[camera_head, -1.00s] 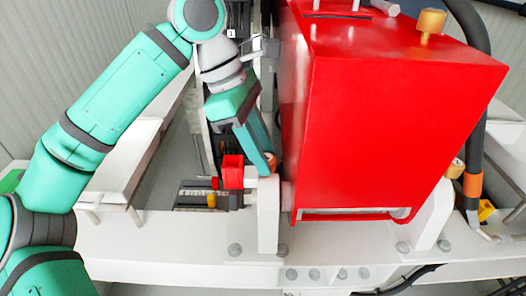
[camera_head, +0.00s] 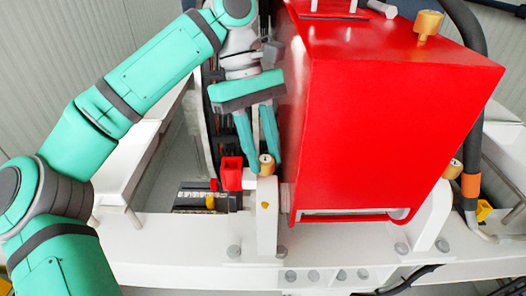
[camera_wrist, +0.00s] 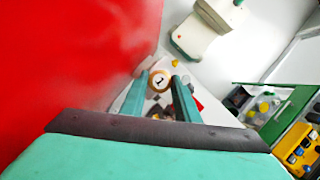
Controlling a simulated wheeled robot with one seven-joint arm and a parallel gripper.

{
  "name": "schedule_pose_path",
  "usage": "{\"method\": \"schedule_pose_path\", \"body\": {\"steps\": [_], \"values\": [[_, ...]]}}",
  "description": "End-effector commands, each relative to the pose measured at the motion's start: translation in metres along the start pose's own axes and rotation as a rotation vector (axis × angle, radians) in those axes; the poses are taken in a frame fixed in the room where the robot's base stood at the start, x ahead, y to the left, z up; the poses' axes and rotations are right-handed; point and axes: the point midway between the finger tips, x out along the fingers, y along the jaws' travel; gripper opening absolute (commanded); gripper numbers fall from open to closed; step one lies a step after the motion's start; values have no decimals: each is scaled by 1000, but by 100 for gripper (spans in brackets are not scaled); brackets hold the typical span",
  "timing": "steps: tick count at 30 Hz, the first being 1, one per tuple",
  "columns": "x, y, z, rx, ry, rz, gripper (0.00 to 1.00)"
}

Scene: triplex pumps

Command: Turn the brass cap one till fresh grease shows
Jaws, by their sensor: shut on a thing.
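The brass cap marked 1 (camera_head: 267,165) sits on top of the white bracket (camera_head: 267,230) left of the big red housing. The wrist view shows its white face with the number (camera_wrist: 159,80). My gripper (camera_head: 264,168) reaches down from above, a finger on each side of the cap, shut on it; the wrist view shows both fingertips beside it (camera_wrist: 159,84). A small amber blob, like grease, (camera_head: 265,205) shows on the bracket's front face below the cap. It also shows in the wrist view (camera_wrist: 175,63).
The red housing (camera_head: 400,130) stands close to the right of my gripper. Other brass caps are on its top (camera_head: 428,24) and at its right (camera_head: 453,168). A small red block (camera_head: 231,173) and a black tray (camera_head: 205,197) lie just left of the bracket.

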Motion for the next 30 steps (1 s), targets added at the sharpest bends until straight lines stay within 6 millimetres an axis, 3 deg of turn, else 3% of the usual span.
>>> {"method": "schedule_pose_path", "body": {"steps": [17, 18, 20, 30], "values": [[1, 0, 1, 37, -3, -17, 6], [1, 0, 1, 36, -3, -17, 31], [1, 0, 1, 36, -3, -17, 45], [0, 0, 1, 36, -2, -16, 47]]}}
